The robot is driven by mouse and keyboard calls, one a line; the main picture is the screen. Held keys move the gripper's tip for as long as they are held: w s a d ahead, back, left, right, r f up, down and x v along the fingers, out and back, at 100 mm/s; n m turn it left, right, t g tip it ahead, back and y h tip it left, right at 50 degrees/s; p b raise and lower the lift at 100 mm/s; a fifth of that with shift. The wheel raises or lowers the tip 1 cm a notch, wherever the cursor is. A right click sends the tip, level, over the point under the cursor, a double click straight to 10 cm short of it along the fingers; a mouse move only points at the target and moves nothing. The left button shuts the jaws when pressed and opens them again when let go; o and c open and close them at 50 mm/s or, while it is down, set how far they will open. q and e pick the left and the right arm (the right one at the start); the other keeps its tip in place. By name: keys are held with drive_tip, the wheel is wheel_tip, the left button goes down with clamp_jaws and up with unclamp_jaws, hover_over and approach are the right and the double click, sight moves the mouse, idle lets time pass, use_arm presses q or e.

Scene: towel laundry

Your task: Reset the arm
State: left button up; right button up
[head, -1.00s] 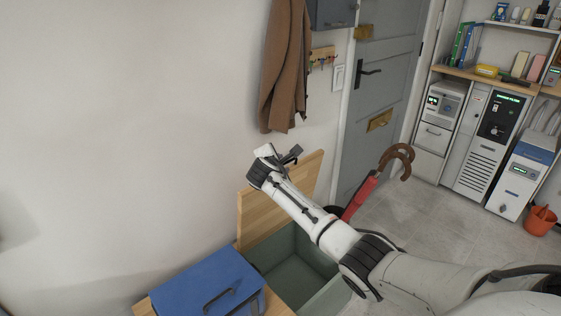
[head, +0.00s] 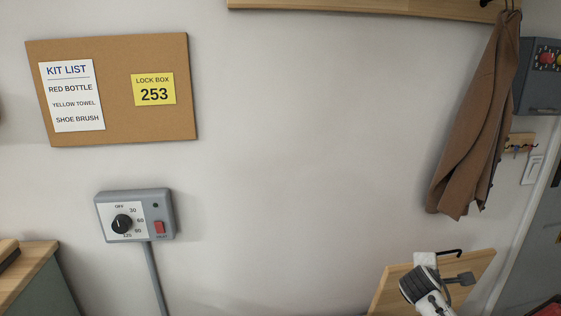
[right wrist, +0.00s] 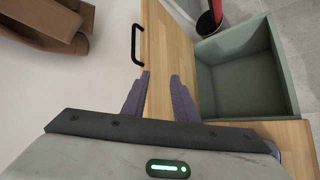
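My right gripper (head: 462,279) is at the lower right of the head view, in front of an upright wooden lid (head: 394,279). In the right wrist view its two dark fingers (right wrist: 160,78) are apart, with nothing between them but the wood of the lid (right wrist: 170,45) behind. The lid has a black bar handle (right wrist: 136,44), just beyond the fingertips in the picture; I see no contact with it. My left gripper is in neither view.
An open green box (right wrist: 245,75) lies right of the lid. A brown coat (head: 478,120) hangs above the gripper. A corkboard (head: 120,90) and a grey timer box (head: 135,215) are on the left wall. The middle wall is bare.

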drive_tip(key=s+a+f+m+g+y, duration=0.1)
drive_tip(key=s+a+f+m+y, duration=0.15)
drive_tip(key=s+a, duration=0.35)
drive_tip(key=s+a+f+m+y, duration=0.1)
drive_tip(key=s+a+f, duration=0.25)
drive_tip(key=s, duration=0.35)
drive_tip(key=s+a+f+m+g+y, duration=0.1)
drive_tip(key=s+a+f+m, duration=0.1)
drive_tip(key=s+a+f, duration=0.35)
drive_tip(key=s+a+r+m+g+y, duration=0.1)
drive_tip(key=s+a+r+m+y, duration=0.2)
drive_tip(key=s, duration=0.8)
drive_tip(key=s+a+r+m+g+y, duration=0.1)
drive_tip(key=s+a+r+m, duration=0.2)
drive_tip(key=s, duration=0.7)
drive_tip(key=w+a+f+t+y, duration=0.1)
drive_tip(key=w+a+f+t, duration=0.1)
drive_tip(key=f, duration=0.4)
drive_tip(key=w+a+f+t+y, duration=0.1)
drive_tip(key=a+f+t, duration=0.1)
drive_tip(key=a+f, duration=0.2)
wheel_tip(320, 180, down, 3)
drive_tip(key=shift+w+a+f+t, duration=0.15)
drive_tip(key=shift+w+t, duration=0.2)
drive_tip(key=shift+t, duration=0.05)
